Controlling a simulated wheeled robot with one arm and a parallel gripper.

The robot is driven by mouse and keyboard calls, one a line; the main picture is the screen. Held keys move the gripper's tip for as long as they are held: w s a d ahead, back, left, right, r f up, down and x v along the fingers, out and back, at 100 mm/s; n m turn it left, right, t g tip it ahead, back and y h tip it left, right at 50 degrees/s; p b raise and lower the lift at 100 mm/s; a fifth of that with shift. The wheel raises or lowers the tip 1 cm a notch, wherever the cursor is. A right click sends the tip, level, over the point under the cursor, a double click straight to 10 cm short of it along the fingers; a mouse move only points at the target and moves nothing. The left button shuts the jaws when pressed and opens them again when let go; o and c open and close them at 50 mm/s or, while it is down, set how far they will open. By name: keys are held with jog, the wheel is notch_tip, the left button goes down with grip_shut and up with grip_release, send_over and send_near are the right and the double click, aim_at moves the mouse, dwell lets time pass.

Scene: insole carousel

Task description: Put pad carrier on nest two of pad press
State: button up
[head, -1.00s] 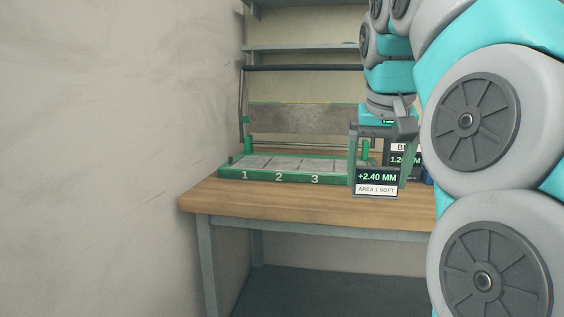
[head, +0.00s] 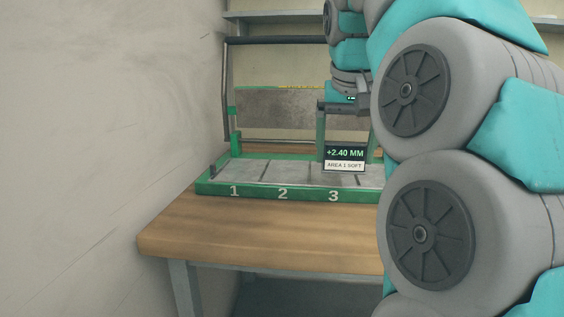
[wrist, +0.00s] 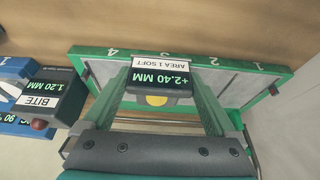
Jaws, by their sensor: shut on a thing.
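The pad carrier (head: 345,165) bears a small sign reading "+2.40 MM" and "AREA 1 SOFT"; it also shows in the wrist view (wrist: 162,67). My gripper (head: 346,146) is shut on it, with a finger on either side, and points down. The pad press (head: 215,187) is a green frame with grey numbered nests and a raised grey plate behind. Nest two (head: 278,172) looks empty, left of the carrier in the head view. The carrier appears in front of nest three's right part; its height above the press is unclear.
The press stands on a wooden bench (head: 220,232) beside a plain wall. A dark bar (head: 290,40) crosses above its raised plate.

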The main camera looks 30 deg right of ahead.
jog(key=w+a, duration=0.1)
jog(key=w, duration=0.3)
jog(key=w+a+f+p, duration=0.1)
jog(key=w+a, duration=0.1)
jog(key=w, duration=0.2)
jog(key=w+a, duration=0.2)
jog(key=w, duration=0.3)
jog(key=shift+w+f, duration=0.1)
jog(key=shift+f, duration=1.85)
jog(key=shift+f, duration=0.15)
jog(key=o, duration=1.1)
